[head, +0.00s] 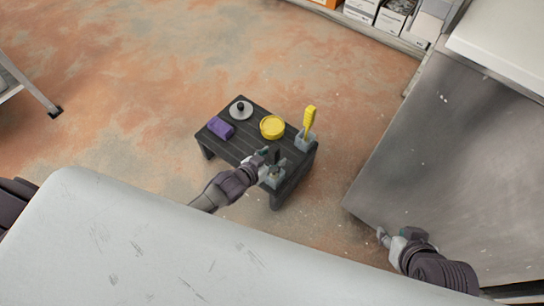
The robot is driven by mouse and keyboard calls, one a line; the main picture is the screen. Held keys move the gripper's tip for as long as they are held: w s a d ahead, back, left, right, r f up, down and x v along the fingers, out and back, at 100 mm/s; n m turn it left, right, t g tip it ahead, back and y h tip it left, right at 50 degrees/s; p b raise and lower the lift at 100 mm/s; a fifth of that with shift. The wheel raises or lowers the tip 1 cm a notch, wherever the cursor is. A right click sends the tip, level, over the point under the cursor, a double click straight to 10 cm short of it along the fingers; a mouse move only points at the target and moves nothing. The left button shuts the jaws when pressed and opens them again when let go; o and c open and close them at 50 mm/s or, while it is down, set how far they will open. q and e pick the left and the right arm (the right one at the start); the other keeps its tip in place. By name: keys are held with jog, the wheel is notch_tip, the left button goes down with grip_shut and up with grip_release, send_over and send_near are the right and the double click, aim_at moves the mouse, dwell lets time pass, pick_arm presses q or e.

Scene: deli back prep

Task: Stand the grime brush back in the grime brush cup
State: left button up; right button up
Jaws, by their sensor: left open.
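A yellow brush (310,117) stands upright, bristly end up, in a small grey cup (305,141) at the right corner of a low dark slatted table (235,148). I cannot tell whether this is the grime brush. My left gripper (272,162) is open at the table's near edge, left of and nearer than that cup. A second grey, cup-like block (272,179) shows right by its fingers; the gripper partly covers it, and its contents are unclear. My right gripper (386,237) is away from the table at lower right, too small to judge its fingers.
On the table are a purple block (220,128), a grey lid with a dark knob (241,109) and a yellow round tub (272,127). A steel cabinet (450,150) stands right, near my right gripper. Boxes (391,18) sit on a back shelf.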

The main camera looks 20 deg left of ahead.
jog(key=shift+s, duration=0.15)
pick_arm(q)
jog(key=shift+p+v, duration=1.25)
jog(key=shift+v, duration=0.15)
pick_arm(e)
jog(key=shift+s+d+g, duration=0.8)
jog(key=shift+s+g, duration=0.7)
jog(key=shift+s, duration=1)
pick_arm(q)
jog(key=shift+p+v, duration=1.15)
jog(key=shift+v, duration=0.15)
jog(key=shift+p+v, duration=1)
jog(key=shift+v, duration=0.35)
pick_arm(e)
jog(key=s+d+x, duration=0.1)
jog(key=s+x, duration=0.1)
jog(key=x, duration=1)
jog(key=shift+s+a+f+g+h, duration=0.15)
jog(key=shift+a+f+g+h, duration=0.05)
jog(key=shift+f+g+h, duration=0.2)
